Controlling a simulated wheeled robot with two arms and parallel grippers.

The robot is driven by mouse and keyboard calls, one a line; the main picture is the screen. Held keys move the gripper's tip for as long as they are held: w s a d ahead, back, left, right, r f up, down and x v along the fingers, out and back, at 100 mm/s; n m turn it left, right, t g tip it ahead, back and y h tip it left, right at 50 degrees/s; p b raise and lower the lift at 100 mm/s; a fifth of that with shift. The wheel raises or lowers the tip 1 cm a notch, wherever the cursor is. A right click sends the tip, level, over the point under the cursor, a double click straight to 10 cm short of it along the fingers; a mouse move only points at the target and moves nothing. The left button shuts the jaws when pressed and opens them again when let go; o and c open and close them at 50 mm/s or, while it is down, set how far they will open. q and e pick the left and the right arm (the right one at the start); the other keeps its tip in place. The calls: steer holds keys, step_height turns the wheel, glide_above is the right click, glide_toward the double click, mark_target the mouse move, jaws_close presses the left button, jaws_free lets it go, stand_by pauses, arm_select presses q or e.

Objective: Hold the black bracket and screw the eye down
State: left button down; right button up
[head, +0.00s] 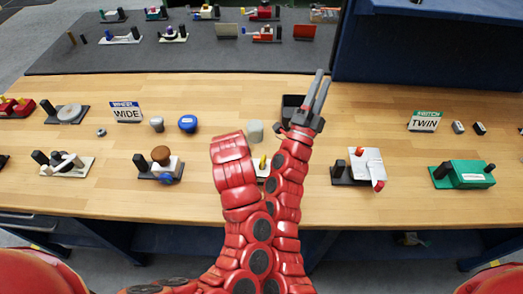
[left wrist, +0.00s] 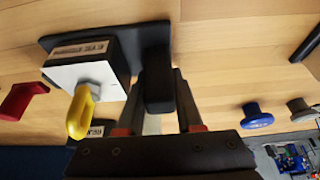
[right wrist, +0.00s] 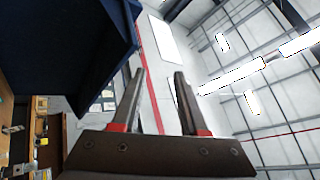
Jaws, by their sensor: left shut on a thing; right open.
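The black bracket (left wrist: 157,80) is an upright post on a dark base, beside a white block (left wrist: 95,75) in the left wrist view. A yellow eye (left wrist: 82,112) stands out from the block's white face. My left gripper (left wrist: 160,92) is shut on the bracket post, a finger on each side. In the head view, the yellow eye (head: 262,163) shows between my arms; the bracket and left gripper are hidden there. My right gripper (head: 319,90) is raised over the table, open and empty. In the right wrist view, it (right wrist: 160,88) points toward the wall and ceiling.
A block with a brown knob (head: 160,156) stands left, a white-topped fixture (head: 366,163) right. A dark blue cabinet (head: 430,45) rises back right.

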steer(key=w+a+r+n+y, duration=0.6)
steer(key=w+r+n+y, duration=0.25)
steer(key=w+n, duration=0.3)
steer(key=w+a+n+g+y, duration=0.3)
steer(key=a+n+g+y, duration=0.75)
steer(key=a+n, duration=1)
steer(key=n+g+h, duration=1.1)
steer(key=n+g, duration=0.2)
steer(key=n, duration=0.5)
glide_toward(263, 157)
steer(key=f, duration=0.2)
steer(key=d+f, duration=0.1)
steer(key=f, duration=0.4)
steer(key=shift+s+d+f, duration=0.15)
steer(key=shift+s+f, duration=0.1)
steer(key=shift+s, duration=0.1)
